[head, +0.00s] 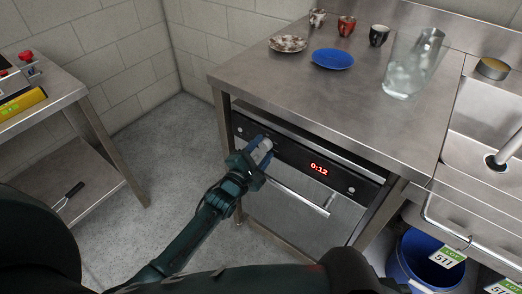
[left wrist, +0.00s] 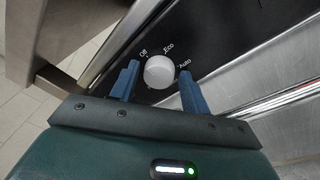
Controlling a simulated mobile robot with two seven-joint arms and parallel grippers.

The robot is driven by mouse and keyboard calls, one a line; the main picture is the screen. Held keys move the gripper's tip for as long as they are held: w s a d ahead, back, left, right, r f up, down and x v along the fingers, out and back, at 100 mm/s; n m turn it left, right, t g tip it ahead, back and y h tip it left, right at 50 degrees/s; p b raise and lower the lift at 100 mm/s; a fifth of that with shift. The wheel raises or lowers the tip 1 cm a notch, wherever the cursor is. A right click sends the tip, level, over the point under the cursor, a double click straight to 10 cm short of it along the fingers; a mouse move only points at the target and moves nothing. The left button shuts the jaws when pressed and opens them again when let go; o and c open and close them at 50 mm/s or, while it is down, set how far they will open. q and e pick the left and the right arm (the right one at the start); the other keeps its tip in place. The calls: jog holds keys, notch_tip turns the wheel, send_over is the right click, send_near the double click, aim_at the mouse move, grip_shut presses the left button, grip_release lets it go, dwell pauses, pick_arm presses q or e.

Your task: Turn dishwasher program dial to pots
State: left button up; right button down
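The dishwasher (head: 305,210) is under the steel counter, its black control panel (head: 290,152) showing a red "0:12" display (head: 319,169). The round white program dial (left wrist: 159,72) shows in the left wrist view, with the labels Off, Eco and Auto around its upper side. I cannot read a pots label or make out where the dial points. My left gripper (head: 264,150) is at the panel's left part. In the left wrist view its blue fingers (left wrist: 159,80) stand open on either side of the dial, with gaps visible. My right gripper is not in view.
The counter (head: 250,80) above holds cups, a blue plate (head: 333,59), a patterned plate (head: 288,43) and a clear pitcher (head: 408,75). A horizontal door handle (head: 300,195) lies below the panel. A blue bin (head: 415,258) is at lower right, a steel side table (head: 60,90) at left.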

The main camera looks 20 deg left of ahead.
pick_arm(q)
jog(key=c, duration=0.7)
